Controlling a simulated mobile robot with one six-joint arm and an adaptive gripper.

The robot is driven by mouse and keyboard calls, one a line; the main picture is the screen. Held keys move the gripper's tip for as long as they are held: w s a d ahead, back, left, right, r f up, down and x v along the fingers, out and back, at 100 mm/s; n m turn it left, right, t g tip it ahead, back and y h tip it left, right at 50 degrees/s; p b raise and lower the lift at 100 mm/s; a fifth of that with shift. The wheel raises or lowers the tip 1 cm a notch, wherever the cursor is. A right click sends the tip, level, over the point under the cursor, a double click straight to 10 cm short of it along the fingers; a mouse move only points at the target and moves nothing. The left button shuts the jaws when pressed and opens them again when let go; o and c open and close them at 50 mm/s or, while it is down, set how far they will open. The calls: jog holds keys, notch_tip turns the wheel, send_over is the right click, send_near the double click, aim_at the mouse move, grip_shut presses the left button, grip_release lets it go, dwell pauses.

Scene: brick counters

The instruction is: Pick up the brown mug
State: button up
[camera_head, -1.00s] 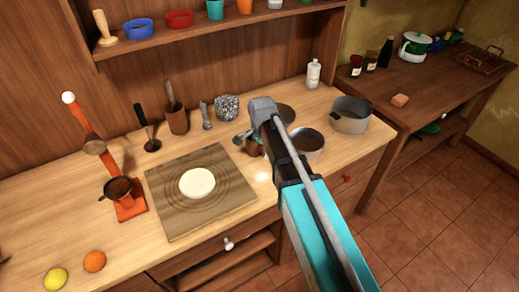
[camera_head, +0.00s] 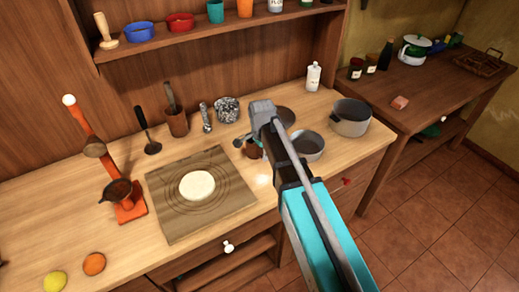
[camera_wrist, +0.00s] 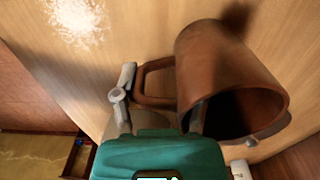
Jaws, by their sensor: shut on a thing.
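The brown mug (camera_wrist: 225,65) fills the upper right of the wrist view, with its open mouth turned toward the lower right of the picture. Its handle loop (camera_wrist: 152,82) points left. My gripper (camera_wrist: 160,98) is shut on the mug at its handle side, with one finger left of the handle and the other by the mug's wall. In the head view only a small brown part of the mug (camera_head: 252,151) shows below my gripper, mostly hidden by my arm. I cannot tell whether the mug touches the counter.
A board with dough (camera_head: 205,215) lies left of the mug on the wooden counter. A grey pan (camera_head: 307,144) and a pot (camera_head: 350,117) stand close on the right. A stone mortar (camera_head: 227,109) and a white bottle (camera_head: 313,77) stand behind.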

grip_shut()
jog(key=shift+r, duration=0.2)
notch_tip(320, 180, up, 2)
jog(key=p, duration=0.2)
jog(key=shift+p, duration=0.3)
jog(key=s+d+r+p, duration=0.2)
jog(key=s+r+p, duration=0.3)
jog(key=s, duration=0.1)
jog(key=s+d+r+p, duration=0.2)
jog(key=s+r+p, duration=0.3)
jog(key=s, duration=0.2)
jog(key=shift+d+r, duration=0.3)
jog(key=shift+d, duration=0.05)
